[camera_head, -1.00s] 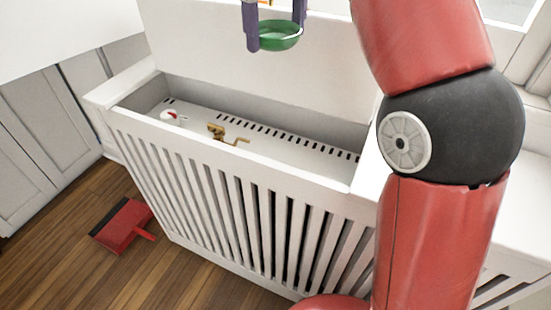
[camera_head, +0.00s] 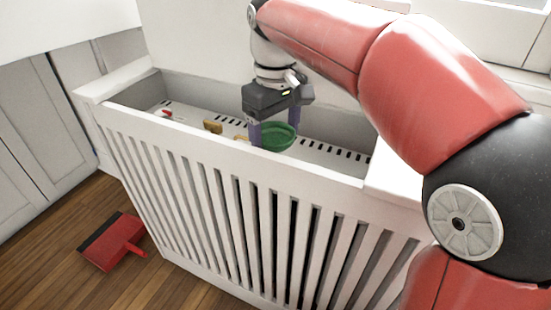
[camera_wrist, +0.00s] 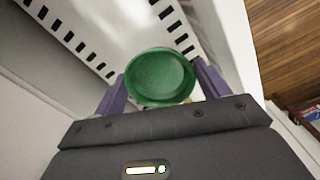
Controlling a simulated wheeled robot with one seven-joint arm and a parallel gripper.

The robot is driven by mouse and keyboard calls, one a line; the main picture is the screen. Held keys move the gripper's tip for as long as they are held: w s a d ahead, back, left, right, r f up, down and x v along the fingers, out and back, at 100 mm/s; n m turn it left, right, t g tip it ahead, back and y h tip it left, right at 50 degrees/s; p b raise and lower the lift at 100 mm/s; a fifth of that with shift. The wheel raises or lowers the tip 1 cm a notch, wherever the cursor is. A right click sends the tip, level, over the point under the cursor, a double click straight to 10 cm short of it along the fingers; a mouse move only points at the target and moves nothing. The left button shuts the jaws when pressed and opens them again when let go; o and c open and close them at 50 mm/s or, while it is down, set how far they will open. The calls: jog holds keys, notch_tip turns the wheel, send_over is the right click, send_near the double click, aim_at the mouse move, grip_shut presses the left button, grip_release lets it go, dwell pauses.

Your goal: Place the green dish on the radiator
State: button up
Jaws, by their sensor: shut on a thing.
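The green dish (camera_head: 277,136) is a small round bowl held between the purple fingers of my gripper (camera_head: 274,130). In the wrist view the dish (camera_wrist: 160,77) sits between both fingers, its open side partly toward the camera. The white radiator (camera_head: 240,190) has a slatted front and a recessed top with slotted vents. My gripper and the dish are over the recess, close behind the front rim. Whether the dish touches the vented surface, I cannot tell.
A brass-coloured object (camera_head: 212,126) and a small white and red item (camera_head: 170,115) lie in the recess to the left. A red dustpan (camera_head: 114,241) lies on the wooden floor. Vented surface is clear to the right of the dish.

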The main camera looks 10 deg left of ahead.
aim_at(275, 142)
jog(key=shift+f+b, duration=0.6)
jog(key=shift+f, duration=1.95)
jog(key=shift+f, duration=0.2)
jog(key=o, duration=1.1)
jog(key=shift+r, duration=0.1)
jog(key=shift+c, duration=0.2)
notch_tip(275, 142, up, 12)
jog(key=p, duration=0.3)
jog(key=shift+r, duration=0.15)
